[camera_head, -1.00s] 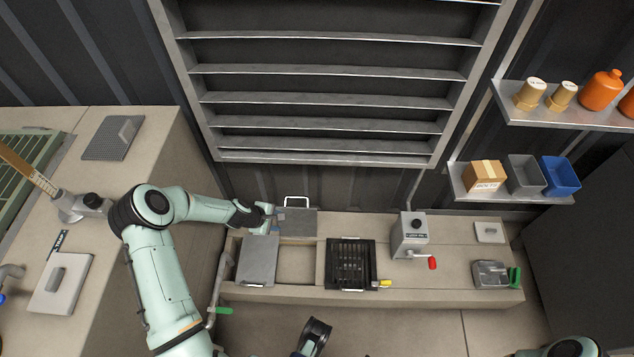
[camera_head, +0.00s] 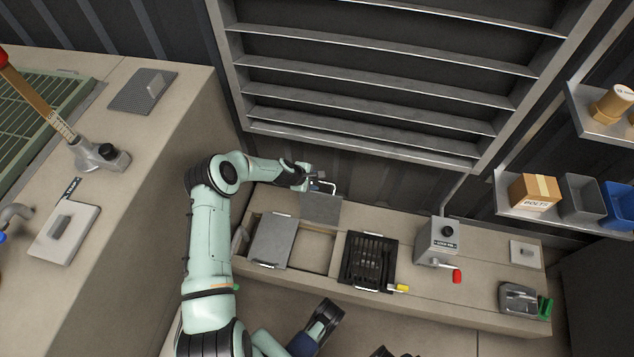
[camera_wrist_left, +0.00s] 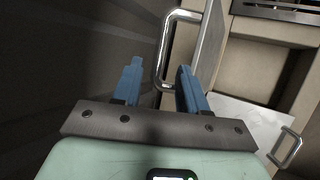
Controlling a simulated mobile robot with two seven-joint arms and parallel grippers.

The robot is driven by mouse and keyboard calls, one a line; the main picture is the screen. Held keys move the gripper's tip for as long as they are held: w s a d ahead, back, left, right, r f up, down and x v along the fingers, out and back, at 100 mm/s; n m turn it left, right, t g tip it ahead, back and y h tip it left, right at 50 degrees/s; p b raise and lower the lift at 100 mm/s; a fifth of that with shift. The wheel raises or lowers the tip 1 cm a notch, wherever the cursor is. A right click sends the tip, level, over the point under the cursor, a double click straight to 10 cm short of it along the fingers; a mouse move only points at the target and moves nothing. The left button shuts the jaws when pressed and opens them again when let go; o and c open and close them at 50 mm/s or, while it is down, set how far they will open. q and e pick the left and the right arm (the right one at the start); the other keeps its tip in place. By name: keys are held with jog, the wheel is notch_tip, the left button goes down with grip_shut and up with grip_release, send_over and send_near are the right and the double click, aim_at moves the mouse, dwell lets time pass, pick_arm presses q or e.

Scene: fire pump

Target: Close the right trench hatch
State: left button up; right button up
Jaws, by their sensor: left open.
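The right trench hatch (camera_head: 320,207) is a grey panel standing open at the back edge of the bench, behind the open trench bay (camera_head: 311,247). Its metal loop handle (camera_head: 328,185) is at its top. My left gripper (camera_head: 314,182) is open at this handle. In the left wrist view the handle (camera_wrist_left: 161,60) shows between the two blue fingers of my left gripper (camera_wrist_left: 157,68), and the hatch (camera_wrist_left: 209,45) is seen nearly edge-on. I cannot tell whether a finger touches the handle.
A second grey hatch (camera_head: 270,240) lies over the left bay. A black grate (camera_head: 368,261) with a yellow tab is right of the open bay. A grey box with a red-knobbed lever (camera_head: 437,243) stands further right. The louvred wall (camera_head: 360,85) rises close behind.

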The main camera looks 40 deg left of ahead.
pick_arm(q)
jog(key=shift+x, duration=0.8)
pick_arm(e)
jog(key=shift+w+d+f, duration=0.2)
jog(key=shift+w+f, duration=0.1)
jog(key=shift+w, duration=0.2)
pick_arm(q)
grip_shut()
pick_arm(e)
jog(key=shift+s, duration=0.1)
